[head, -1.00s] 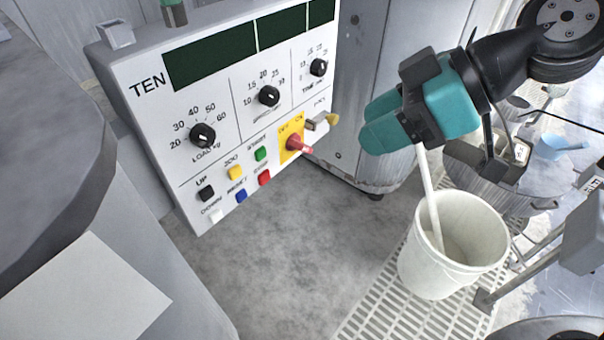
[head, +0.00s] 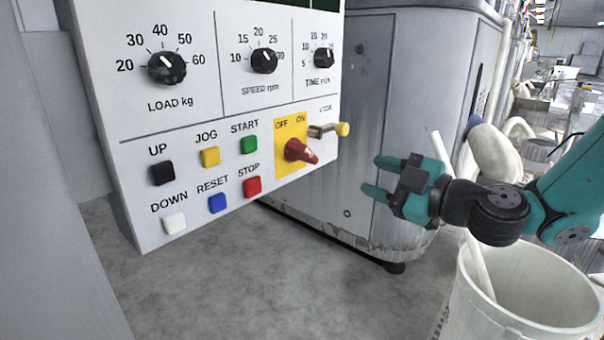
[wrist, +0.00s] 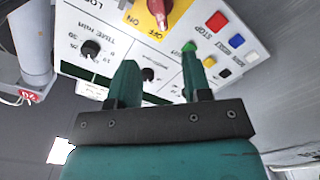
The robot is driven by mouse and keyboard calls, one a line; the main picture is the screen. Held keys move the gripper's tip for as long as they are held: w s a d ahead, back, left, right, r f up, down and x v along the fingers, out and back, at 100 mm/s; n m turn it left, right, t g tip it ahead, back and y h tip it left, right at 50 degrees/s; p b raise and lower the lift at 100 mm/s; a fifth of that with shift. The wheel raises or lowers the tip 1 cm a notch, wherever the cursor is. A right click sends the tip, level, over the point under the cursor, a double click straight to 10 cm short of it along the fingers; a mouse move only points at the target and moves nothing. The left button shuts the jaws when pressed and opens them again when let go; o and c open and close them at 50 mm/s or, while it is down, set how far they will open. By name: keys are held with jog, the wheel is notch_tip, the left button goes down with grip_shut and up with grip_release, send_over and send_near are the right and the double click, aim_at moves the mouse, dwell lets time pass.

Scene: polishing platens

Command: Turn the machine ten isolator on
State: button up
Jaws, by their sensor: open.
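The isolator (head: 300,151) is a red rotary handle on a yellow plate (head: 287,129) marked OFF and ON, low on the right of the white machine panel (head: 130,106). Its handle points down and right in the head view. My gripper (head: 370,176) is open and empty, to the right of the handle and apart from it, its fingers toward the panel. In the wrist view the panel appears upside down, with the red handle (wrist: 160,10) at the top edge, partly cut off, beyond the open fingers (wrist: 160,75).
A brass-coloured lock pin with a yellow knob (head: 341,129) sticks out just right of the isolator. Push buttons, including red STOP (head: 252,187), sit left of it. A white bucket (head: 530,290) with a pale stick stands below my arm. Open floor lies under the panel.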

aim_at(313, 156)
jog(key=x, duration=1.7)
jog(key=shift+r, duration=0.1)
grip_shut()
